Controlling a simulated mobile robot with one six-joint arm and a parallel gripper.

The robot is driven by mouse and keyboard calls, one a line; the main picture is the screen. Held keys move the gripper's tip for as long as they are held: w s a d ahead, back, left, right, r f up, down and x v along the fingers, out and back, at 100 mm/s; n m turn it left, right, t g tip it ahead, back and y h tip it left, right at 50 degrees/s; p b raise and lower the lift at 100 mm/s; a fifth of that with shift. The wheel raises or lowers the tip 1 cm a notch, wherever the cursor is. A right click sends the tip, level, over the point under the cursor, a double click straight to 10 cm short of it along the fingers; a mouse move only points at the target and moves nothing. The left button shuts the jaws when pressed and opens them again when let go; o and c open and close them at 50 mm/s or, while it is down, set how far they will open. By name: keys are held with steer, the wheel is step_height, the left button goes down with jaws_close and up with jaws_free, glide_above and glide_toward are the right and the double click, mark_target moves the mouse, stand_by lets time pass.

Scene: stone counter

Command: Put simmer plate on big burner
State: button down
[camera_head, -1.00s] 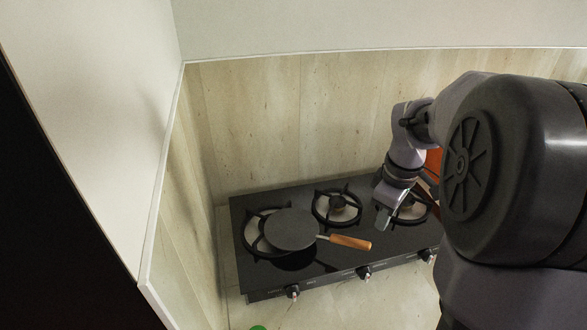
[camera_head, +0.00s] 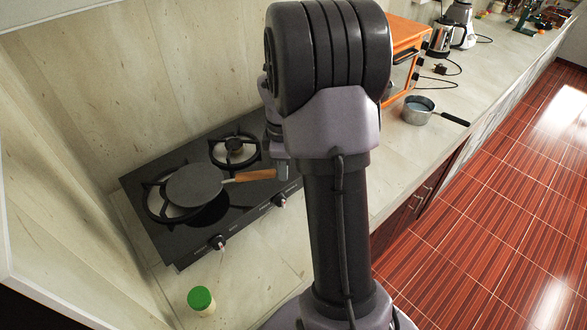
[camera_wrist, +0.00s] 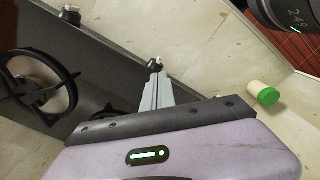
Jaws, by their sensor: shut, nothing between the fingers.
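The simmer plate (camera_head: 194,184) is a dark grey round disc with a wooden handle (camera_head: 250,176). It lies over the left burner (camera_head: 155,205), the big one, whose black grate and pale ring show past its edge. The handle points right. My gripper (camera_head: 282,172) is just right of the handle's end, near the front of the black stove (camera_head: 190,240), partly hidden by my arm. In the wrist view my gripper (camera_wrist: 158,82) has its fingers together and empty, near a stove knob (camera_wrist: 155,64). The plate does not show in the wrist view.
A smaller burner (camera_head: 233,150) is bare. A green-capped jar (camera_head: 201,301) stands on the counter in front of the stove. An orange oven (camera_head: 402,55) and a small pot (camera_head: 417,110) are at the right. Walls close in the left and back.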

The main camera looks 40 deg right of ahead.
steer(key=shift+w+a, duration=0.1)
steer(key=shift+w, duration=0.05)
steer(key=shift+a, duration=0.1)
steer(key=p, duration=0.5)
glide_above(220, 178)
steer(key=s+d, duration=0.2)
steer(key=s, duration=0.1)
steer(key=shift+a+b, duration=0.25)
steer(key=shift+b, duration=0.05)
steer(key=shift+s, duration=0.15)
